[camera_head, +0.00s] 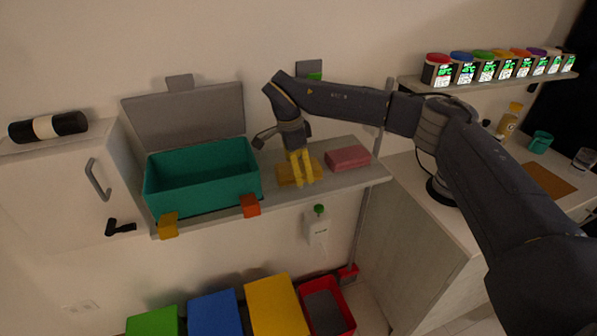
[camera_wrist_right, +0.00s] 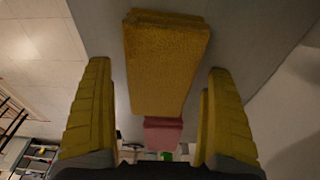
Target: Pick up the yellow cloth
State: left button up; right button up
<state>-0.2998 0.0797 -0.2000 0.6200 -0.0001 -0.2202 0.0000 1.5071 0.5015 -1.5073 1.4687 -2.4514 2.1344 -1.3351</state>
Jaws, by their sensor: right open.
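The yellow cloth (camera_head: 285,176) is a flat, folded rectangle lying on the grey shelf. My right gripper (camera_head: 303,181) points down over the cloth, its yellow fingers covering part of it in the head view. In the right wrist view the cloth (camera_wrist_right: 166,65) shows its textured face ahead of the open fingers of the right gripper (camera_wrist_right: 160,115), between their lines. The fingers stand apart with a gap on both sides, and nothing is gripped. Whether a fingertip touches the shelf cannot be told. My left gripper is not in view.
A pink block or cloth (camera_head: 348,158) lies right of the yellow cloth and also shows in the wrist view (camera_wrist_right: 162,134). A teal bin (camera_head: 202,182) stands close on the left. Coloured bins (camera_head: 277,303) are below. A spice rack (camera_head: 500,78) is at upper right.

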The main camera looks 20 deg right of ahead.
jog(key=shift+c, duration=0.4)
jog(key=c, duration=1.2)
jog(key=shift+r, duration=0.1)
